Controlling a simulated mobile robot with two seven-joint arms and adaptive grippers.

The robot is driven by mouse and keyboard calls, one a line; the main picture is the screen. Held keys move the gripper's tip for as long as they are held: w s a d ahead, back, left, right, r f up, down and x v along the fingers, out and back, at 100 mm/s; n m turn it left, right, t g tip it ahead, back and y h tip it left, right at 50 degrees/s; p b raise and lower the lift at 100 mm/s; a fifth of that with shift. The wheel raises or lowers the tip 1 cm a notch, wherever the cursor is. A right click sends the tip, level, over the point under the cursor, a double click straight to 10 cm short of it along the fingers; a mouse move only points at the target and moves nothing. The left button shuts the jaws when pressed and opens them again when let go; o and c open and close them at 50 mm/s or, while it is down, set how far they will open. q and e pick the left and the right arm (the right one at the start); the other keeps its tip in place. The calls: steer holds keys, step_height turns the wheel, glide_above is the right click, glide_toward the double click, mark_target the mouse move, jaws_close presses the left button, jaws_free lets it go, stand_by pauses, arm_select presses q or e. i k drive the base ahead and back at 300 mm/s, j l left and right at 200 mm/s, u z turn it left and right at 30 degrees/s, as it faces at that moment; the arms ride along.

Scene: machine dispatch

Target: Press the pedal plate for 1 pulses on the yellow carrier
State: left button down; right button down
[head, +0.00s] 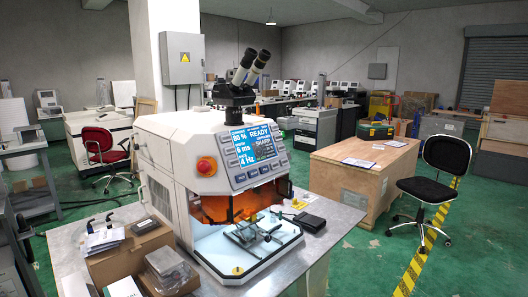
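A white laser welding machine (165,165) with a binocular eyepiece stands on a metal table (262,289). Its blue screen (252,146) reads READY. Behind its orange window, the lit chamber (222,252) holds a small dark metal fixture (246,234). A small yellow spot (237,270) shows at the chamber's front. Small yellow pieces (299,204) lie by the machine's right side; I cannot tell whether any of these is the yellow carrier. I cannot make out a pedal plate. Neither of my grippers is in view.
Cardboard boxes (128,258) and a clear plastic box (167,266) crowd the table's front left. A black box (310,222) lies right of the machine. A wooden crate (345,190) and a black chair (440,185) stand to the right. Green floor is open at the far right.

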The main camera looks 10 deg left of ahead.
mark_target(315, 221)
steer(key=i+l+u, duration=0.1)
steer(key=u, duration=0.7)
steer(key=i+l+u, duration=0.25)
steer(key=l+u, duration=0.25)
steer(key=i+l+u, duration=0.2)
steer(key=l, duration=0.2)
steer(key=l+u, duration=0.3)
steer(key=l, duration=0.75)
steer(key=i+l, duration=0.1)
steer(key=l, duration=0.6)
steer(key=i+l, duration=0.1)
steer(key=l, duration=0.65)
steer(key=i+l+u, duration=0.1)
steer(key=l, duration=0.6)
